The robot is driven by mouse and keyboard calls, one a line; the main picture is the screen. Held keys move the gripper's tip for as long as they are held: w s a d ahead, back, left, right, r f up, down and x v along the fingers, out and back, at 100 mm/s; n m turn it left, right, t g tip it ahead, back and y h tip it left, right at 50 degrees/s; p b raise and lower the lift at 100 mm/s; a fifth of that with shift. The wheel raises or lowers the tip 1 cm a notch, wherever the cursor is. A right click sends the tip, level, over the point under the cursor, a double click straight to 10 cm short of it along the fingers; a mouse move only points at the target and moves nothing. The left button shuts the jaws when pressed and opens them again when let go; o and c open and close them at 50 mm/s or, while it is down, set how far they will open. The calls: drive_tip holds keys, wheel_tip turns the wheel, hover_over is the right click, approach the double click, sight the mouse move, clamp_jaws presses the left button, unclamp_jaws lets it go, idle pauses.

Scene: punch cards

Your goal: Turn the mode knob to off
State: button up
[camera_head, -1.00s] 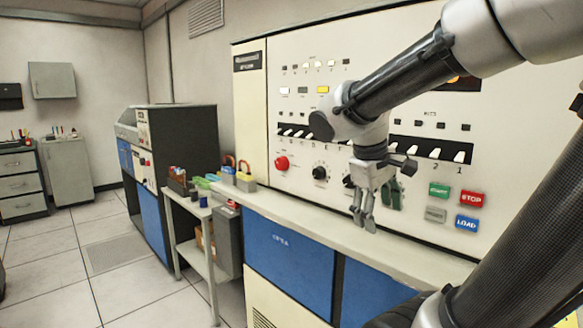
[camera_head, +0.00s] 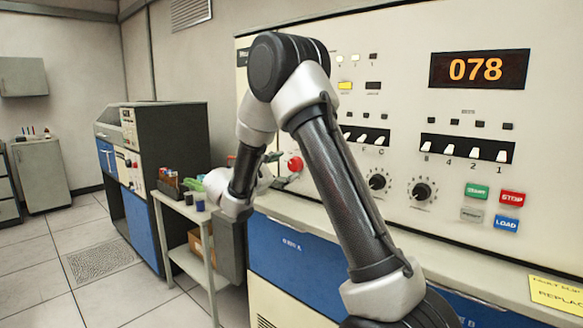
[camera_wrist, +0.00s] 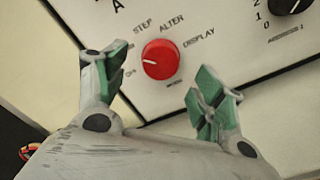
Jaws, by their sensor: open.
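The red mode knob (camera_head: 295,163) is on the cream console panel, just right of my gripper (camera_head: 274,168) in the head view. In the wrist view the knob (camera_wrist: 161,60) sits between and beyond the green-padded fingertips of my gripper (camera_wrist: 162,78), which is open, with room on both sides. I cannot tell that either finger touches it. The knob's white pointer line points left in this view. STEP, ALTER and DISPLAY are printed above and right of it. A small mark at its lower left and one below it are hard to read.
Black knobs (camera_head: 422,192) are to the right on the panel, with one (camera_wrist: 290,4) at the wrist view's upper right. White switches (camera_head: 456,149) and coloured buttons (camera_head: 511,198) are farther right. A side cart (camera_head: 190,212) stands left of the console.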

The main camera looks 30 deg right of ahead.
sight(292, 165)
drive_tip(key=shift+x, duration=2.25)
drive_tip(key=c, duration=1.1)
